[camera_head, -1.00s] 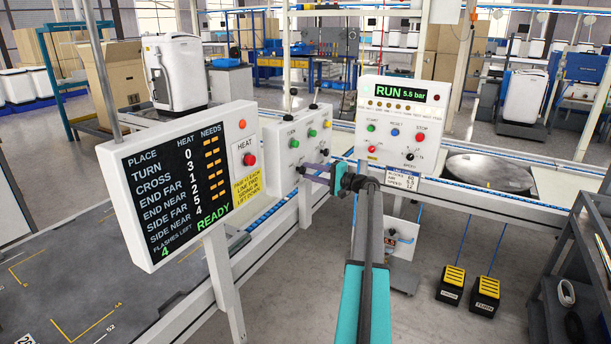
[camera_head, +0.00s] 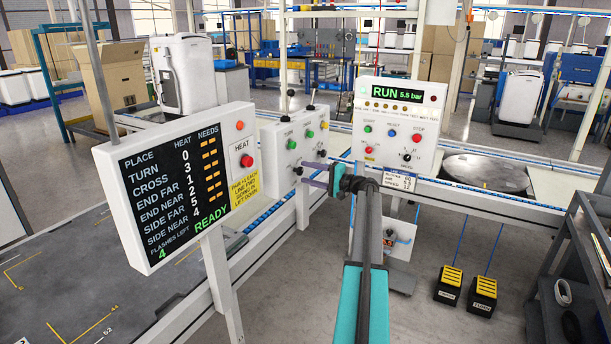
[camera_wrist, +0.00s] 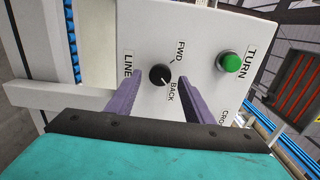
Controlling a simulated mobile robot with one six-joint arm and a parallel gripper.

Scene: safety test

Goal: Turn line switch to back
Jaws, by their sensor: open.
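The line switch is a small black round knob (camera_wrist: 160,75) on a white panel (camera_wrist: 205,35), with the labels LINE, FWD and BACK around it. A pale mark shows on the knob's side toward BACK, but I cannot tell surely whether it is the pointer. In the head view the knob (camera_head: 298,170) sits low on the white control box (camera_head: 272,150). My gripper (camera_wrist: 158,82) is open, with one purple finger on each side of the knob in the wrist view. A gap shows on both sides; contact cannot be seen. In the head view my gripper (camera_head: 316,175) points left at the box.
A green TURN button (camera_wrist: 230,62) is on the same panel, right of my fingers. A display board (camera_head: 175,180) stands left of the box, and a RUN panel (camera_head: 395,125) stands to the right. A conveyor rail (camera_head: 500,198) runs behind my arm.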

